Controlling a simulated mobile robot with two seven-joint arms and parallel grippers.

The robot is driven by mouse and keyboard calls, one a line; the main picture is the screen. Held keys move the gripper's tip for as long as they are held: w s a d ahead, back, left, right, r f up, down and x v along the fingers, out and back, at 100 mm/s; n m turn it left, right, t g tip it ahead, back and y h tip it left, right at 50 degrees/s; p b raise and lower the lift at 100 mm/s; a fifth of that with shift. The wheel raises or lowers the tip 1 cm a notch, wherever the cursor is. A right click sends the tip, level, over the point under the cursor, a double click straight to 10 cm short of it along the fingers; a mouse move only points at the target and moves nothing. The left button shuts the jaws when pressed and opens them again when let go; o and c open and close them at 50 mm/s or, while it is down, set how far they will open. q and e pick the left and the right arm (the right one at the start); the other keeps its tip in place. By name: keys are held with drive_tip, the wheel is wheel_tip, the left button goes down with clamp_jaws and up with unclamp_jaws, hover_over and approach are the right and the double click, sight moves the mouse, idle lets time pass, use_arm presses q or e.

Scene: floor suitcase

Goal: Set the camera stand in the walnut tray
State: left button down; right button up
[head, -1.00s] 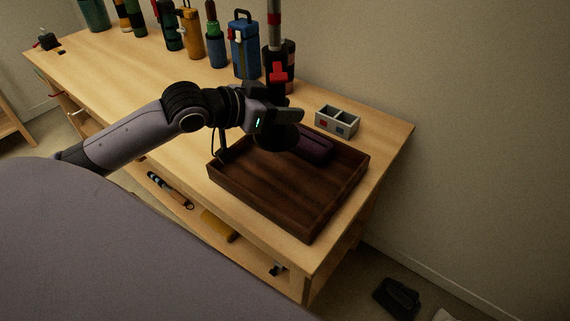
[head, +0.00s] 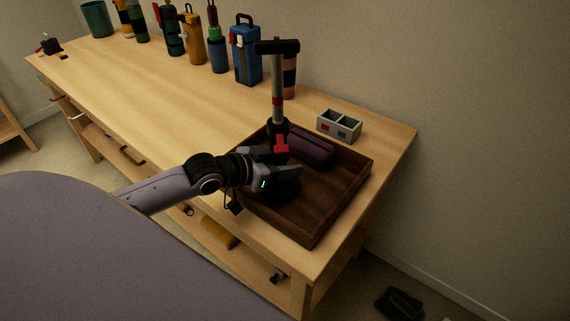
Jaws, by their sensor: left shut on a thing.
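The camera stand (head: 278,98) is a grey pole with a black crossbar on top, a red clamp and a dark round base. It looks upright. My left gripper (head: 283,170) is shut on its lower part, just above the base. The walnut tray (head: 313,236) is a dark brown open box at the near right end of the workbench. The base is over or in the left part of the tray; my gripper hides part of it, and I cannot tell whether it touches the tray floor. My right gripper is not in view.
A purple case (head: 313,152) lies along the back of the tray. A grey divided box (head: 339,126) stands behind it. A blue flask (head: 245,52) and several bottles line the back of the workbench (head: 150,90). The front right part of the tray is bare.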

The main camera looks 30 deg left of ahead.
use_arm(q)
drive_tip(key=c, duration=0.6)
unclamp_jaws()
drive_tip(key=shift+c, duration=0.2)
drive_tip(key=shift+r, duration=0.1)
drive_tip(key=p+v, duration=0.1)
drive_tip(key=v, duration=0.5)
drive_tip(key=shift+s+a, duration=0.15)
drive_tip(key=shift+s, duration=0.1)
drive_tip(key=shift+p+v, duration=0.65)
drive_tip(key=shift+v, duration=2.05)
drive_tip(key=shift+r, duration=0.1)
